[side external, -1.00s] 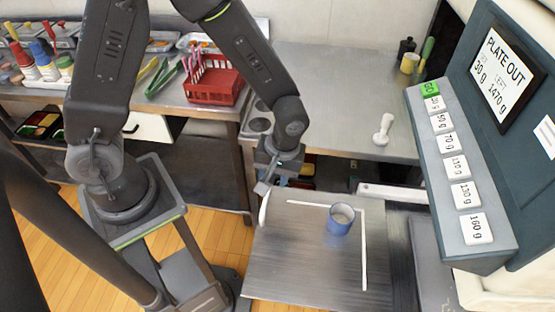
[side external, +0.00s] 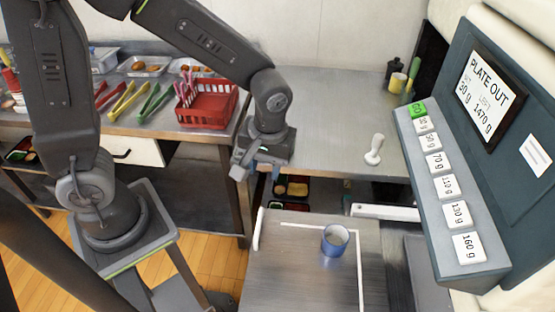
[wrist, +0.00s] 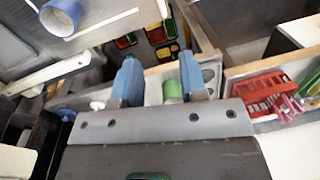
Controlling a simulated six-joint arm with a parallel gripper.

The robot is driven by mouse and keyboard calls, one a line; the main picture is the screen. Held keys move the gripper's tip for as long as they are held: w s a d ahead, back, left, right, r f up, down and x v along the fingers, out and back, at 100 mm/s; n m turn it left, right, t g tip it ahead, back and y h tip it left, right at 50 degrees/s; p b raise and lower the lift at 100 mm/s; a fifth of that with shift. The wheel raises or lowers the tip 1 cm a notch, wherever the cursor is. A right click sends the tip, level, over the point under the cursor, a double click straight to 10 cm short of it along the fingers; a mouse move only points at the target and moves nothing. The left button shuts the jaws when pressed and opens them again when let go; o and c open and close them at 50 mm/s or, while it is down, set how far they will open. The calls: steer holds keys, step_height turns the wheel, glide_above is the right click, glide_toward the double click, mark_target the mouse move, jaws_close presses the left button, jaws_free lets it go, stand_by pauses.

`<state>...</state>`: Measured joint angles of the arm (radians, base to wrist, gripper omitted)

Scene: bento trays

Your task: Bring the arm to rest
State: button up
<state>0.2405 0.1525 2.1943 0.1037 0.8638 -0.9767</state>
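My gripper (side external: 258,172) hangs in the air beyond the far left corner of the steel board, with nothing visibly held. In the wrist view its two blue fingers (wrist: 161,76) stand apart, with a gap between them. A green cylinder (wrist: 172,90) shows through that gap, seemingly behind the fingers. A blue cup (side external: 335,243) stands upright on the steel board (side external: 290,275), apart from my gripper. The cup also shows at the top left of the wrist view (wrist: 62,16).
A red basket (side external: 208,106) and several tongs (side external: 125,100) lie on the back counter. A white pestle-like tool (side external: 374,150) stands on the counter right of my gripper. The plate-out scale panel (side external: 490,85) is at the right. A white bar (side external: 258,230) lies along the board's left edge.

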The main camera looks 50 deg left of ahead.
steer(key=s+a+r+m+t, duration=0.3)
steer(key=s+r, duration=0.1)
steer(key=r, duration=0.3)
steer(key=s+a+r+m+t+h, duration=0.1)
steer(key=s+a+r+m+t, duration=0.2)
steer(key=r, duration=0.4)
steer(key=shift+s+m, duration=0.8)
steer(key=shift+s, duration=0.2)
